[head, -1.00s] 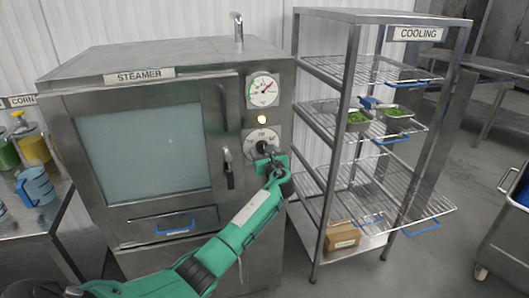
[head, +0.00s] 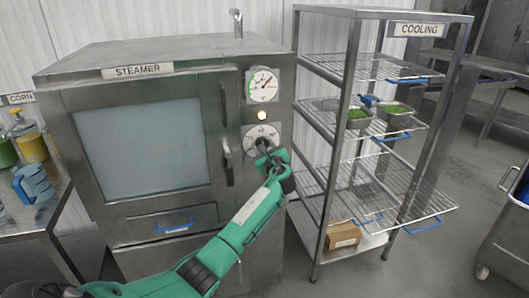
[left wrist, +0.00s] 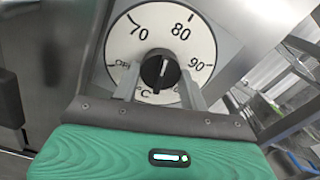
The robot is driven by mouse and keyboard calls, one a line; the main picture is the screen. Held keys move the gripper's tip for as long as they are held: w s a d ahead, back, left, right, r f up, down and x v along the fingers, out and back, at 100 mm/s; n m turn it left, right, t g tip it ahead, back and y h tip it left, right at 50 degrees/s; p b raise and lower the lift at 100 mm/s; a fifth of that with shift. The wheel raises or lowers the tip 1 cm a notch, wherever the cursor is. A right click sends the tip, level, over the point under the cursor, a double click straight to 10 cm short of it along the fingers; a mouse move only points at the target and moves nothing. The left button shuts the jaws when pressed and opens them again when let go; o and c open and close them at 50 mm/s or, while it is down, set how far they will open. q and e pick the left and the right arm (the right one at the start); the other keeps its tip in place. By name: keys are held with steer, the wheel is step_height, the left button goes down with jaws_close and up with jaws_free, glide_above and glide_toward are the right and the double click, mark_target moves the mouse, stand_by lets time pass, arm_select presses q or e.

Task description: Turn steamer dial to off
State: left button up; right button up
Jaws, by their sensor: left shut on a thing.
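The steamer (head: 160,235) is a steel cabinet on the left of the head view. Its temperature dial (head: 254,133) is a white disc on the right-hand panel, below a lit lamp. In the left wrist view the dial (left wrist: 195,52) reads OFF, 70, 80 and 90. Its black knob (left wrist: 153,70) has a white mark pointing up, roughly between 70 and 80. My left gripper (head: 264,148) reaches the dial from below, its green arm coming from the left. In the left wrist view my left gripper (left wrist: 161,80) has its fingers on both sides of the knob, shut on it.
The steamer's door handle (head: 226,160) is just left of the dial, and a round gauge (head: 262,86) is above. The cooling rack (head: 350,130), with pans of green food, stands close on the right. A counter with a blue jug (head: 36,186) is at the left.

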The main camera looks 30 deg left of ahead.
step_height(320, 180, down, 6)
steer(key=r+b, duration=0.1)
steer(key=b, duration=0.4)
steer(key=w+a+f+b, duration=0.1)
steer(key=w+f+b, duration=0.1)
steer(key=w+b, duration=0.65)
arm_select(q)
steer(key=shift+d+r+n+b, duration=0.1)
steer(key=shift+n+b, duration=1.65)
steer(key=shift+n, duration=8.75)
arm_select(e)
steer(key=w+a+r+t, duration=0.1)
steer(key=w+a+r, duration=0.3)
steer(key=w+r, duration=0.7)
steer(key=shift+r, duration=1.5)
steer(key=shift+a, duration=0.1)
arm_select(q)
steer(key=o, duration=1)
steer(key=shift+r, duration=0.1)
